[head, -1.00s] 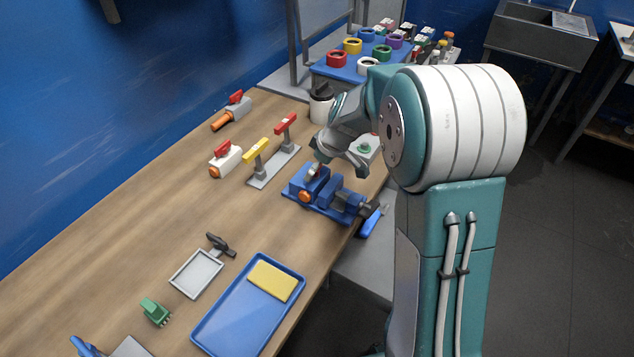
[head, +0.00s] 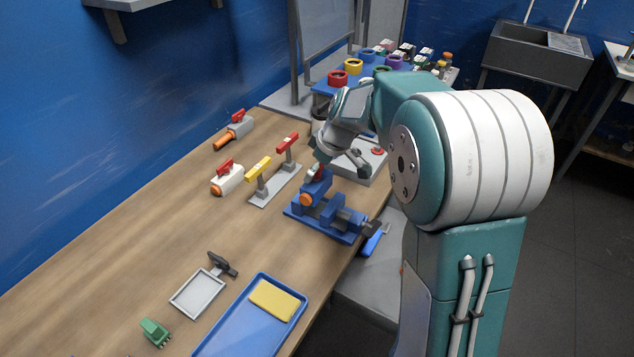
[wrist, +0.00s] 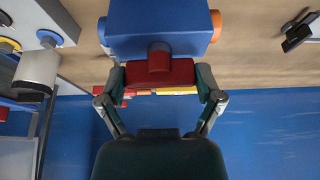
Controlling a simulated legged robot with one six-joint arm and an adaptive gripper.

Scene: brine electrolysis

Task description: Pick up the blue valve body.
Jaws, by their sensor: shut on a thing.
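The blue valve body (head: 318,186) has an orange end and a red handle, and it appears just above the blue vise (head: 325,226) on the bench. My gripper (head: 318,168) is over it, shut on its red handle. In the wrist view the blue valve body (wrist: 160,30) fills the top middle, with the red handle (wrist: 160,72) between the two fingers of my gripper (wrist: 160,82). Its orange end shows at the right there. The valve's underside is hidden.
A stand with yellow and red handles (head: 276,188) is left of the vise. A white valve (head: 227,180) and a grey valve (head: 235,130) lie farther left. A grey box with a red button (head: 372,166) is behind. A blue tray (head: 232,335) is in front.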

